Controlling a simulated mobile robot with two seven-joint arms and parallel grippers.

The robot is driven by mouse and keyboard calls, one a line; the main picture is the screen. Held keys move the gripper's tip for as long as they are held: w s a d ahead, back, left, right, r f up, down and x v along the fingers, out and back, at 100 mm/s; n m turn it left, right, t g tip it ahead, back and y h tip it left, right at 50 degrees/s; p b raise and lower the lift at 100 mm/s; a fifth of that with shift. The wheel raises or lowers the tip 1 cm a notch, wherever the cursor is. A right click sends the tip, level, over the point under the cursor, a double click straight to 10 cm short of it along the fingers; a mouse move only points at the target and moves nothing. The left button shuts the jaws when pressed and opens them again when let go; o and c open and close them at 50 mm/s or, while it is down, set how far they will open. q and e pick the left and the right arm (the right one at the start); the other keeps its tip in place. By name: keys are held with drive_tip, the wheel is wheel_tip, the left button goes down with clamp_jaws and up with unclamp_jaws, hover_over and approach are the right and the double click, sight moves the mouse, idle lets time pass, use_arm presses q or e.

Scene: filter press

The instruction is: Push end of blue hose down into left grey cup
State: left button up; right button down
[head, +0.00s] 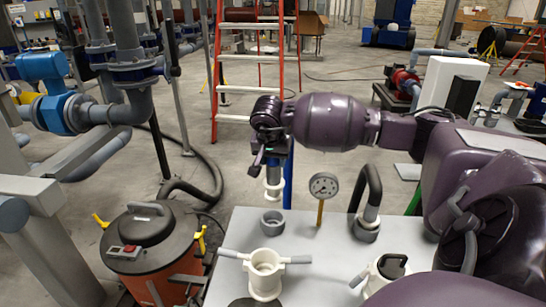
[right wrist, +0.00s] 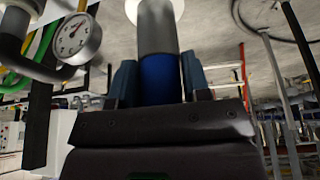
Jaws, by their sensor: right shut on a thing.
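My right gripper (head: 275,158) comes in from the right in the head view and points down. It is shut on the blue hose (right wrist: 160,78); the right wrist view shows the hose between its two fingers. Beyond the fingers the hose end has a grey sleeve (right wrist: 157,30) and a white collar. In the head view the white end piece (head: 273,188) hangs roughly upright just above the left grey cup (head: 272,222) in the picture, with a small gap. The cup stands on the table's far left part and looks empty. The left gripper is out of view.
The light grey table (head: 325,262) also holds a pressure gauge (head: 324,186), a second grey cup (head: 365,232) with a black hose in it, and a white fitting with handles (head: 265,272). An orange-and-black drum (head: 150,250) stands left of the table.

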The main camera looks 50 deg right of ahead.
sight(273, 177)
drive_tip(key=shift+f, duration=0.6)
wheel_tip(273, 177, down, 3)
drive_tip(key=shift+r+b, duration=0.1)
drive_tip(key=shift+b, duration=0.35)
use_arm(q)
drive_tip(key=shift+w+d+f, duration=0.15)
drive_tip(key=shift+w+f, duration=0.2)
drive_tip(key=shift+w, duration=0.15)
use_arm(e)
drive_tip(key=shift+w+f, duration=0.1)
drive_tip(key=shift+f, duration=0.85)
use_arm(q)
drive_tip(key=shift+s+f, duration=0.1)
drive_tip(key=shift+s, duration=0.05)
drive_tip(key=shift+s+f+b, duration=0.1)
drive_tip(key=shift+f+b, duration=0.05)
drive_tip(key=shift+b, duration=0.15)
use_arm(e)
drive_tip(key=shift+f, duration=0.15)
